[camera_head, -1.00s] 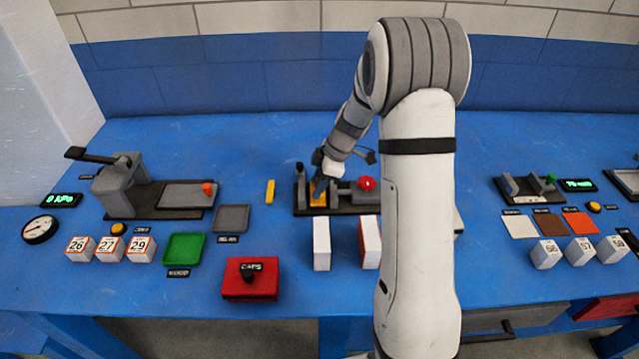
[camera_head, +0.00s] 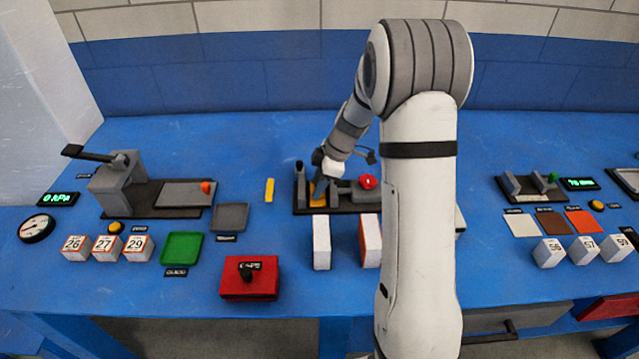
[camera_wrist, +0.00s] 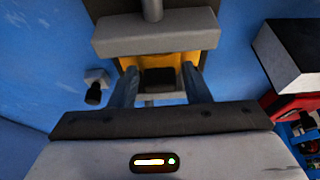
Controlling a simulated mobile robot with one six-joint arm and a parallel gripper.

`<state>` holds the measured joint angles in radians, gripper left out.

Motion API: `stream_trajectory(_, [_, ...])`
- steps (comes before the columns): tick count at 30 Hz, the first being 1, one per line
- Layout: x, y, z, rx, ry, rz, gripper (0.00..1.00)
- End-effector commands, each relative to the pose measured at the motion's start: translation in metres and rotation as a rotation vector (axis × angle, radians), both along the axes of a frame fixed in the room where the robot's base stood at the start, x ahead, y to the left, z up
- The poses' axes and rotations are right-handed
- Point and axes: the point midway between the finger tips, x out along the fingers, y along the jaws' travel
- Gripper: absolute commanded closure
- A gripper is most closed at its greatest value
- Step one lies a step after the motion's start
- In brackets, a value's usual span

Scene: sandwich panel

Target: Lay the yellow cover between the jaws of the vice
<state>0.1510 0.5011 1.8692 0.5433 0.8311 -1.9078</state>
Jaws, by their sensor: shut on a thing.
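The vice (camera_head: 333,205) stands on a dark base in the middle of the bench, with grey jaws and a red knob. The yellow cover (camera_head: 318,201) lies low between the jaws; it also shows in the wrist view (camera_wrist: 180,62), partly hidden under a grey jaw (camera_wrist: 155,38). My gripper (camera_head: 317,186) reaches down between the jaws. In the wrist view my gripper (camera_wrist: 160,85) is shut on the yellow cover, one finger at each side, with a dark block between them. My arm hides part of the vice's right side.
A yellow strip (camera_head: 270,190) lies left of the vice. Two white blocks (camera_head: 321,243) (camera_head: 369,241) stand in front. A red lidded box (camera_head: 249,278), a green tray (camera_head: 183,248) and a grey tray (camera_head: 230,217) are to the left. The bench behind is clear.

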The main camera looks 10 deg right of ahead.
Motion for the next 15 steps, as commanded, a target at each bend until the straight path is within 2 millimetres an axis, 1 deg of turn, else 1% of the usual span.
stream_trajectory(11, [0.0001, 0.0002, 0.0004, 0.000, -0.001, 0.001, 0.83])
stream_trajectory(12, [0.0001, 0.0002, 0.0004, 0.000, -0.001, 0.001, 0.54])
stream_trajectory(15, [0.0001, 0.0002, 0.0004, 0.000, -0.001, 0.001, 0.46])
